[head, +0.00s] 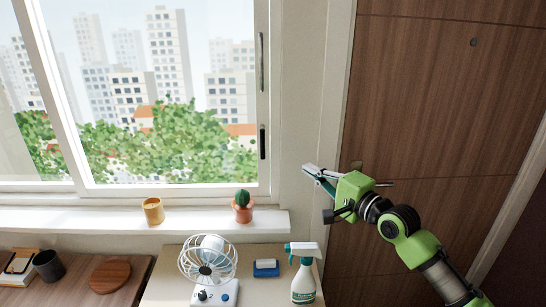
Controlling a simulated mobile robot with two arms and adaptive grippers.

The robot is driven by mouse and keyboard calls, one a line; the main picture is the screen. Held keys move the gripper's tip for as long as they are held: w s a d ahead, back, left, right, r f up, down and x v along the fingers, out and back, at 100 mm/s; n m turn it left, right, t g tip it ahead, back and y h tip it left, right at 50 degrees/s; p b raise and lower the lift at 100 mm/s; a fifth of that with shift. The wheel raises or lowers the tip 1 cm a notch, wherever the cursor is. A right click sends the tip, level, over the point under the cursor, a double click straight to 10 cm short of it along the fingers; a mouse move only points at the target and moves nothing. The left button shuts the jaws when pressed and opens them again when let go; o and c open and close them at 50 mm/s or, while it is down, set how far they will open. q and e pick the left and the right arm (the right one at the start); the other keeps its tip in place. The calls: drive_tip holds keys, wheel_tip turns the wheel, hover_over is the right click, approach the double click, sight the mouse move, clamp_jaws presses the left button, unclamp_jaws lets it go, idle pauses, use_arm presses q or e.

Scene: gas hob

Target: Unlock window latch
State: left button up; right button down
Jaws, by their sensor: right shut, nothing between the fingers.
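The window (170,100) fills the upper left of the head view, with a white frame and buildings and trees behind the glass. A small dark upright latch (262,142) sits on the right-hand frame of the window. A longer slim grey handle (261,62) is above it on the same frame. My right gripper (308,170) is shut and empty. It points left, in front of the wall and door edge, to the right of the latch and slightly lower in the picture. It appears apart from the latch. My left gripper is out of view.
A yellow cup (153,211) and a potted cactus (242,206) stand on the sill. Below are a white fan (207,262), a blue-and-white item (265,268) and a spray bottle (303,275). A wooden door (440,90) is at right.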

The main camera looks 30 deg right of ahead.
drive_tip(key=p, duration=0.3)
approach(263, 141)
drive_tip(key=w+d+f, duration=0.3)
drive_tip(key=d+f, duration=0.1)
drive_tip(key=d, duration=0.1)
drive_tip(key=w+a+p, duration=0.2)
drive_tip(key=w+a, duration=0.1)
drive_tip(key=w, duration=0.1)
drive_tip(key=shift+a, duration=0.25)
drive_tip(key=shift+f, duration=0.1)
drive_tip(key=shift+a+b, duration=0.15)
drive_tip(key=shift+b, duration=0.25)
